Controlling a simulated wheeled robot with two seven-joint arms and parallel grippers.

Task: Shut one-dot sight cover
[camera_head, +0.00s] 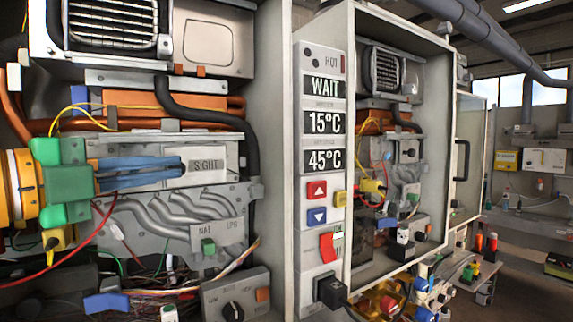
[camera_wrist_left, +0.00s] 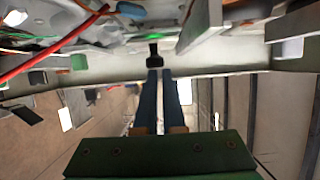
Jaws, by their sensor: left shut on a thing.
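A pale sight cover (camera_head: 208,166) labelled SIGHT sits on the near heater, at the left of the head view. My left gripper (camera_head: 184,166), with a green body and long blue fingers, reaches in from the left. Its fingertips are at the cover's left end, shut on a small dark knob there. In the wrist view the dark knob (camera_wrist_left: 155,60) shows at the tips of the blue fingers of the left gripper (camera_wrist_left: 156,74). The sight opening cannot be made out. My right gripper is not in view.
Pipes and loose wires fill the heater below the fingers, and an orange block (camera_head: 170,112) lies above. A black hose (camera_head: 215,122) curves right of the cover. The control panel (camera_head: 322,130) stands further right. A second open heater (camera_head: 395,150) is beyond it.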

